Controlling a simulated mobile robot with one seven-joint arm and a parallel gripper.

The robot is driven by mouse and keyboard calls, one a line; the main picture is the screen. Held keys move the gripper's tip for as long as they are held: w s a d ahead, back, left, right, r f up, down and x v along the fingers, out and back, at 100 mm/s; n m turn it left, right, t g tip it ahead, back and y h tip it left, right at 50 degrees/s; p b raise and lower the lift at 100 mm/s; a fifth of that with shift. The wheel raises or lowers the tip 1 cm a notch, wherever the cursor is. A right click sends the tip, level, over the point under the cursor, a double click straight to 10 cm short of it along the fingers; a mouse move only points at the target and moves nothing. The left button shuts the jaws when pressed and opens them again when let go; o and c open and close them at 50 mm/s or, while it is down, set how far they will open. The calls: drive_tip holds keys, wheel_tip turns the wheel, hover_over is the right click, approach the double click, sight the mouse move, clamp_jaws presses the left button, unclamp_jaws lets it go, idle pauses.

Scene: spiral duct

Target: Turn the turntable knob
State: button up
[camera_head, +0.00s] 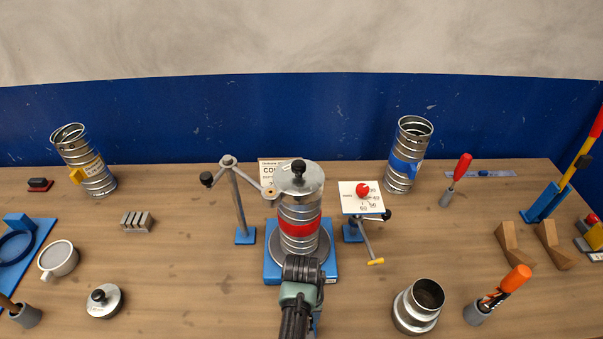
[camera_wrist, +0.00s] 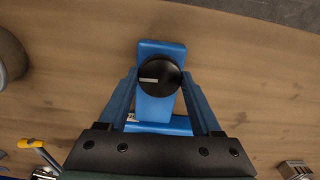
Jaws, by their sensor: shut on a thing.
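The turntable (camera_head: 273,266) is a blue base with a grey disc at the middle of the bench in the head view. A metal spiral duct (camera_head: 299,213) with a red band and a lidded top stands upright on it. In the wrist view the round black knob (camera_wrist: 161,79) with a white mark sits on a blue mount (camera_wrist: 154,108). My gripper (camera_wrist: 160,76) is shut on the knob, one blue finger on each side. In the head view my wrist covers the front of the turntable and hides the knob and fingertips.
A jointed arm on a post (camera_head: 240,205) stands left of the duct; a white dial plate with a red knob (camera_head: 362,190) stands right. Spare ducts (camera_head: 86,160) (camera_head: 408,155) are at the back. A metal collar (camera_head: 418,305) and orange-capped tube (camera_head: 500,293) are front right.

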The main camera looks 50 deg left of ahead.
drive_tip(key=shift+n, duration=0.3)
drive_tip(key=o, duration=1.4)
drive_tip(key=shift+r, duration=0.1)
wheel_tip(320, 180, up, 13)
drive_tip(key=shift+f+b, duration=0.1)
drive_tip(key=shift+b, duration=0.9)
